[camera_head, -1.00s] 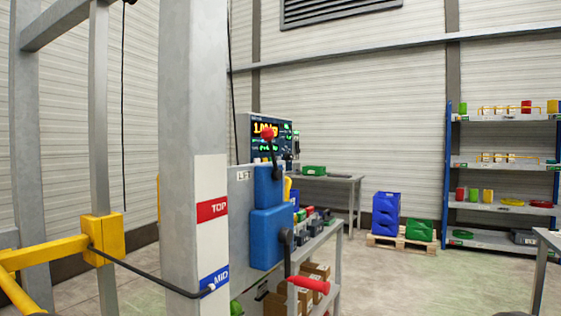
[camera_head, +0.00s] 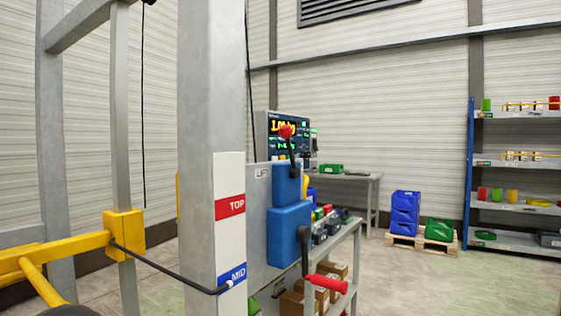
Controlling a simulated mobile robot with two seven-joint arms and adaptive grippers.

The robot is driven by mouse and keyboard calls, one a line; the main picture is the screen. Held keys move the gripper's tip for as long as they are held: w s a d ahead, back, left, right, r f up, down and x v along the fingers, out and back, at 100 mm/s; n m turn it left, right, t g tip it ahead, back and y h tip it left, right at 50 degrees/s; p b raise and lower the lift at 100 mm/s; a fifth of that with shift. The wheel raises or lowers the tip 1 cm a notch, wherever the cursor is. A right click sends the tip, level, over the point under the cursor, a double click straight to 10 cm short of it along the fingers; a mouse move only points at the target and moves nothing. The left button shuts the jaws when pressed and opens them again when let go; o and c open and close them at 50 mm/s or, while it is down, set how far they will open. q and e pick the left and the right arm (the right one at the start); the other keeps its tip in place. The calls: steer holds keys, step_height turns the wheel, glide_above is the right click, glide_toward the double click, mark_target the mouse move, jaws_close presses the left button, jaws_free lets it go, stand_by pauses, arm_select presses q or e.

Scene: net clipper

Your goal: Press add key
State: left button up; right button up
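No key marked "add" can be made out. A dark display unit (camera_head: 272,150) with yellow and green lit figures stands behind the lift panel. Its yellow line seems to read about 1.0 kg. A red-knobbed lever (camera_head: 286,131) covers part of its screen. To the right of the screen is a dark strip with small green lights (camera_head: 314,142), too small to read. Neither of my grippers shows in the view.
A grey post (camera_head: 208,80) with TOP and MID labels and a yellow rail (camera_head: 70,247) fill the left. A blue lift box (camera_head: 289,235) with a red-handled crank (camera_head: 327,284) stands beside a bench (camera_head: 345,236).

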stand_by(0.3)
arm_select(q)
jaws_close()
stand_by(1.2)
